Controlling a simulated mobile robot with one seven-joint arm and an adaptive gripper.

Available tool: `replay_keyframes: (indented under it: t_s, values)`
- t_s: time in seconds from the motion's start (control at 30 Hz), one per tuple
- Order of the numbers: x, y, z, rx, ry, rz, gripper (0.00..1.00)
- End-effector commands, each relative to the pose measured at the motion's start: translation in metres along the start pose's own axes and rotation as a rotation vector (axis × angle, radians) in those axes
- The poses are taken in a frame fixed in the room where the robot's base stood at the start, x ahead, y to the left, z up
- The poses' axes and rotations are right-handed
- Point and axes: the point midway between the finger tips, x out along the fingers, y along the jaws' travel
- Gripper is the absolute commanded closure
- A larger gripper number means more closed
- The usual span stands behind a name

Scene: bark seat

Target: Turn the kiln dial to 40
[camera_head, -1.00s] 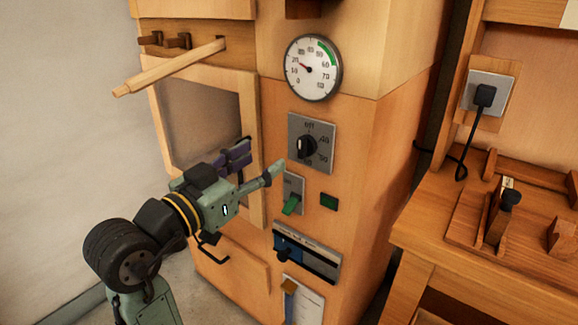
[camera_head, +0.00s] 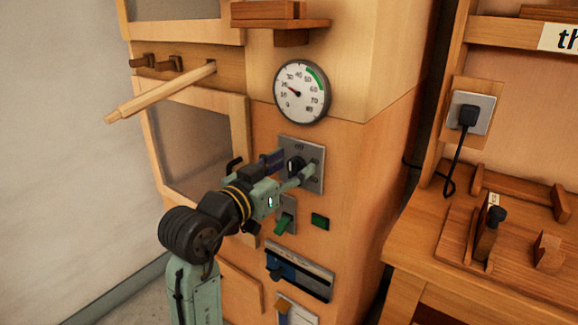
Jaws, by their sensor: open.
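The kiln dial is a black knob (camera_head: 294,167) on a grey square plate (camera_head: 314,150) on the front of the wooden cabinet. Most of the plate's markings are hidden or too small to read now, and the knob's pointer setting cannot be told. My gripper (camera_head: 296,168) is open, with its fingers at the dial, one on the left side and one on the right side of the knob. Whether they touch the knob cannot be told.
A round gauge (camera_head: 302,92) sits above the plate. A green switch (camera_head: 284,222), a green square (camera_head: 320,221) and a slider panel (camera_head: 299,270) are below. A wooden lever (camera_head: 160,92) sticks out at upper left. A workbench (camera_head: 440,240) stands at right.

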Motion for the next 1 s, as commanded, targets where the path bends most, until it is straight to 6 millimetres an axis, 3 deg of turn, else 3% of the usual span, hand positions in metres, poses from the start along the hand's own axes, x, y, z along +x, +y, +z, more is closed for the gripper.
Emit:
replay_keyframes:
  t_s: [0.13,0.8,1.0]
  values:
    - [-0.0001,0.0000,0.0001,0.000,0.000,0.000,0.48]
    - [-0.0004,0.0001,0.0001,0.000,0.000,0.000,0.93]
    - [-0.0004,0.0003,0.0008,0.012,0.000,0.001,0.93]
